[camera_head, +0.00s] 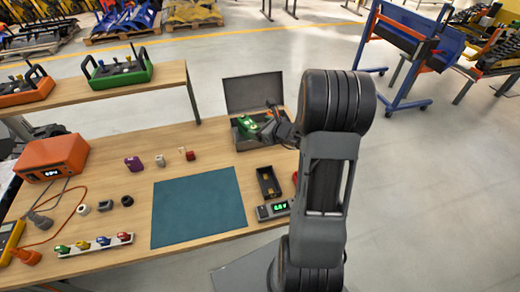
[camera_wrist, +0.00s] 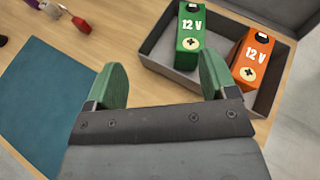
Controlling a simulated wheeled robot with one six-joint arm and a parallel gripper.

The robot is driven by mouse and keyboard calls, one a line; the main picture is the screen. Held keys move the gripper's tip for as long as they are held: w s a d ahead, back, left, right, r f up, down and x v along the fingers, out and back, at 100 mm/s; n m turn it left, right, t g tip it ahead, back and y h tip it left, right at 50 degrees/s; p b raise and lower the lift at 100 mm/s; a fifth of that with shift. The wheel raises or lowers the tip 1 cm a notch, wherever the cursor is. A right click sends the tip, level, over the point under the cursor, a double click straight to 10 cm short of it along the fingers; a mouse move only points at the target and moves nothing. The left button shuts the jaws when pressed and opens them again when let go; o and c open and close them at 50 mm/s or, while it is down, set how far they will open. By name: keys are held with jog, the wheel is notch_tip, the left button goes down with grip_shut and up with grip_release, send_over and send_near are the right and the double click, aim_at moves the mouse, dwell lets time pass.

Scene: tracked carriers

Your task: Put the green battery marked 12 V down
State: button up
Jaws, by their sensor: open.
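The green battery marked 12 V (camera_wrist: 191,13) is in the grey open case (camera_wrist: 158,66), in its left part in the wrist view. An orange battery marked 12 V (camera_wrist: 258,51) is in the case to the right of it. My gripper (camera_wrist: 163,72) is open, its green-padded fingers apart with nothing between them. It is near the case's near edge, and the right finger overlaps the case in the picture. In the head view the case's raised lid (camera_head: 253,92) shows, and my wrist hides part of the inside.
A teal mat (camera_head: 198,207) lies on the table left of my arm. A small black tray (camera_head: 268,183) and a device with a green display (camera_head: 273,210) are at its right. A shelf with green (camera_head: 118,72) and orange controllers stands behind.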

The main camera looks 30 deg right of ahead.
jog(key=s+a+r+n+g+y, duration=0.2)
jog(key=s+a+r+n+g, duration=0.25)
jog(key=a+n, duration=0.35)
jog(key=s+a+r+n+g+y, duration=0.1)
jog(key=s+a+r+n+g, duration=0.2)
jog(key=s+a+n, duration=0.4)
jog(key=s+d+r+n+h, duration=0.2)
jog(key=s+n+h, duration=0.5)
jog(key=n, duration=0.8)
jog(key=shift+s+r+n+g, duration=0.4)
jog(key=shift+s+r+g, duration=0.1)
jog(key=shift+s, duration=1.1)
